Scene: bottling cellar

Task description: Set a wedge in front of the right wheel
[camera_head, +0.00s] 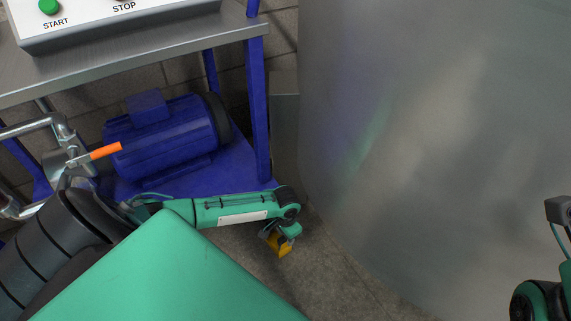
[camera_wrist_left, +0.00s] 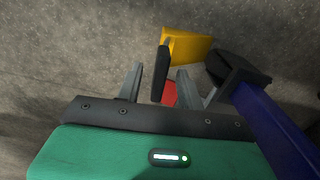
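A yellow wedge (camera_head: 284,247) lies on the floor right of the blue stand's leg, largely under my left gripper. In the left wrist view, the wedge (camera_wrist_left: 187,46) shows just beyond the fingers. My left gripper (camera_wrist_left: 158,68) points down, its two grey fingers apart. A dark upright plate (camera_wrist_left: 161,73) stands between them at the wedge's end, with gaps to both fingers. A small red patch (camera_wrist_left: 170,93) shows below it. I cannot make out a wheel clearly. Of my right arm, only part shows at the head view's right edge; its fingers are out of view.
A blue leg (camera_wrist_left: 272,120) with a black foot (camera_wrist_left: 238,69) stands close right of the gripper in the wrist view. The steel stand (camera_head: 160,52) carries a button panel above a blue motor (camera_head: 165,138). A large steel tank (camera_head: 440,130) curves close on the right.

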